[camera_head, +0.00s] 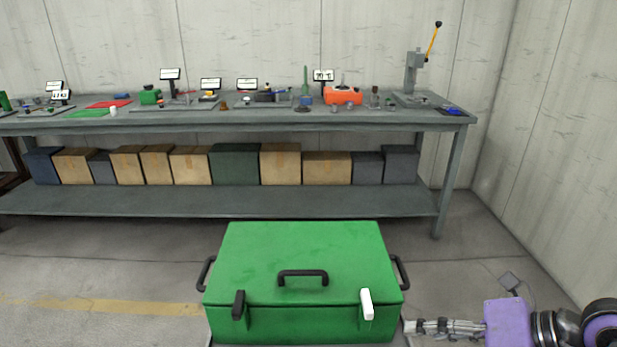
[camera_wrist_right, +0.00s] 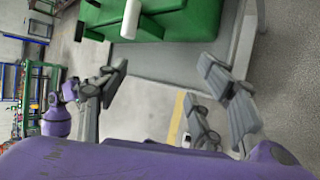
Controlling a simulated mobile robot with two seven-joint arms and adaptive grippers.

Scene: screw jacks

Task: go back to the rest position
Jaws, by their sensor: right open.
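My right gripper (camera_head: 412,327) is low at the right of the head view, beside the front right corner of the green case (camera_head: 300,250). In the right wrist view its fingers (camera_wrist_right: 165,80) are spread wide with nothing between them. The case is closed, with a white latch (camera_head: 367,304) on the right of its front and a black latch (camera_head: 238,305) on the left. The white latch also shows in the right wrist view (camera_wrist_right: 131,20), beyond the fingers. My left gripper cannot be made out in either view.
Behind the case stands a long grey workbench (camera_head: 230,123) with tools, small displays and an orange tank (camera_head: 343,96). Several boxes (camera_head: 280,163) fill its lower shelf. Floor is free left of the case (camera_head: 100,270); a wall rises at the right (camera_head: 560,150).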

